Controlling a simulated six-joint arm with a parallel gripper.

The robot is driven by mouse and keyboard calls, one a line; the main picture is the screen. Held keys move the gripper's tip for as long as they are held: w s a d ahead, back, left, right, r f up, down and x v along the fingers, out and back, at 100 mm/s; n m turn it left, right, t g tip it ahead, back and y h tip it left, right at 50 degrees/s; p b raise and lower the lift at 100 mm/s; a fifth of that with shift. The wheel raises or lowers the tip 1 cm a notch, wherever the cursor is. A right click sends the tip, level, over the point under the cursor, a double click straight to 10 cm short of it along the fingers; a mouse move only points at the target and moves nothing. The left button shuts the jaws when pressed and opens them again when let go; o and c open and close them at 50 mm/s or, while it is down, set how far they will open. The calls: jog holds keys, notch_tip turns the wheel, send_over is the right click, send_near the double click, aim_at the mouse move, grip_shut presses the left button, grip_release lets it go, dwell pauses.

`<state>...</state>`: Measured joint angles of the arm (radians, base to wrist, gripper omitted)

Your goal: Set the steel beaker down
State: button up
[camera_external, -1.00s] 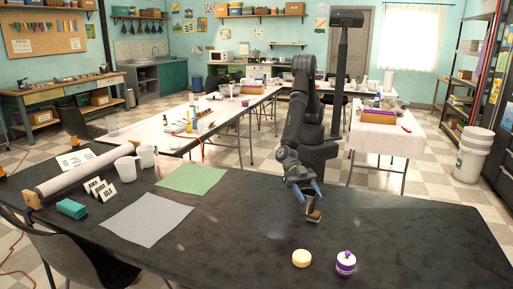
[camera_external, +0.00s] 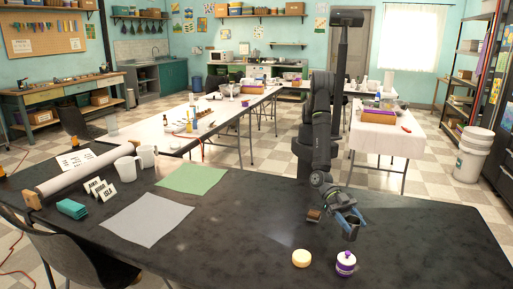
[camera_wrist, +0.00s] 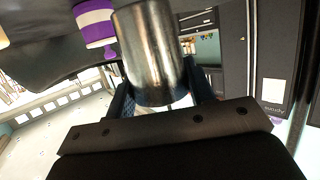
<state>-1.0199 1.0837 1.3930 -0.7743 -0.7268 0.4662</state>
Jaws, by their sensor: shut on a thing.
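The steel beaker (camera_wrist: 148,55) is a shiny metal cylinder, large in the wrist view. My gripper (camera_wrist: 160,100) is shut on it, with a dark blue finger on each side. In the external view my gripper (camera_external: 349,222) is over the right part of the dark table (camera_external: 420,240), behind the purple and white jar. The beaker is hard to make out there among the fingers, and I cannot tell whether it touches the table.
The purple and white jar (camera_external: 346,263) stands close in front of my gripper and also shows in the wrist view (camera_wrist: 95,22). A small brown block (camera_external: 314,215) lies left of my gripper. The table's right side is clear.

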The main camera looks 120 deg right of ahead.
jog(key=shift+f, duration=1.9)
jog(key=shift+f, duration=0.15)
jog(key=o, duration=1.1)
jog(key=shift+c, duration=0.2)
jog(key=shift+d+r, duration=0.2)
jog(key=shift+r, duration=0.05)
jog(key=v, duration=0.7)
jog(key=shift+d, duration=0.1)
